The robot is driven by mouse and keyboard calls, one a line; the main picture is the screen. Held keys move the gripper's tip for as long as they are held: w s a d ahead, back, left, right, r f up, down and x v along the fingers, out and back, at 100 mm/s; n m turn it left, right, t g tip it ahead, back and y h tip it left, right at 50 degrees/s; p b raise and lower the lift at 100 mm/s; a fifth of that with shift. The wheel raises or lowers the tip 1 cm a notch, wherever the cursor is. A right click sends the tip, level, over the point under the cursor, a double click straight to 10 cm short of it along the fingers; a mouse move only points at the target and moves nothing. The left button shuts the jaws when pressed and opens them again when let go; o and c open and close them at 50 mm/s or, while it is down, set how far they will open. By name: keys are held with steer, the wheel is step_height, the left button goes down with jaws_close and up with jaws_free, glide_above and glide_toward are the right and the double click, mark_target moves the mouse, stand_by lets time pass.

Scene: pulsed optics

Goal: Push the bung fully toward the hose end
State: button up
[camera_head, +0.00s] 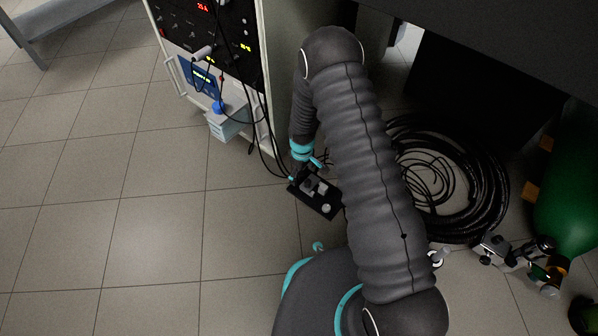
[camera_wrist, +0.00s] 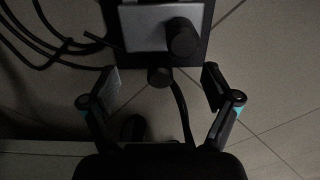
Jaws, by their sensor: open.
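My gripper (camera_wrist: 161,80) is open, with its two fingers apart on either side of a short dark round piece (camera_wrist: 159,77) at the near edge of a fixture. It touches neither finger as far as I can see. A black hose or cable (camera_wrist: 182,112) runs from beside this piece toward my wrist. The fixture has a dark base plate, a grey block (camera_wrist: 143,28) and a larger black round knob (camera_wrist: 183,40). I cannot tell for sure which round piece is the bung. In the head view my arm partly hides the fixture (camera_head: 325,205) on the floor.
A rack of instruments (camera_head: 213,50) stands left of my arm, with cables hanging down. A coil of black hose (camera_head: 480,205) and a green cylinder (camera_head: 572,205) lie to the right. Open tiled floor (camera_head: 130,220) lies to the left.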

step_height(320, 180, up, 6)
steer(key=p, duration=0.3)
stand_by(0.6)
steer(key=shift+s+m, duration=0.25)
steer(key=shift+m, duration=0.05)
steer(key=shift+m+g+h, duration=0.3)
steer(key=shift+m+g, duration=0.4)
steer(key=shift+g, duration=0.2)
steer(key=s, duration=0.2)
steer(key=s+d, duration=0.1)
steer(key=s, duration=0.1)
steer(key=shift+s+d+f, duration=0.1)
steer(key=shift+d+f, duration=0.1)
steer(key=s+d+r+m+t+p, duration=0.2)
steer(key=s+d+r, duration=0.2)
steer(key=r, duration=1.4)
steer(key=s+d+r+m+t+p, duration=0.2)
steer(key=s+d+r, duration=0.3)
steer(key=s+r, duration=0.6)
steer(key=s+d+r+m+t+p, duration=0.2)
steer(key=s+r, duration=0.5)
steer(key=r, duration=1.8)
steer(key=d+m+t, duration=0.1)
steer(key=d+m, duration=0.1)
steer(key=d, duration=0.1)
steer(key=shift+s+r, duration=0.35)
steer(key=shift+r, duration=0.05)
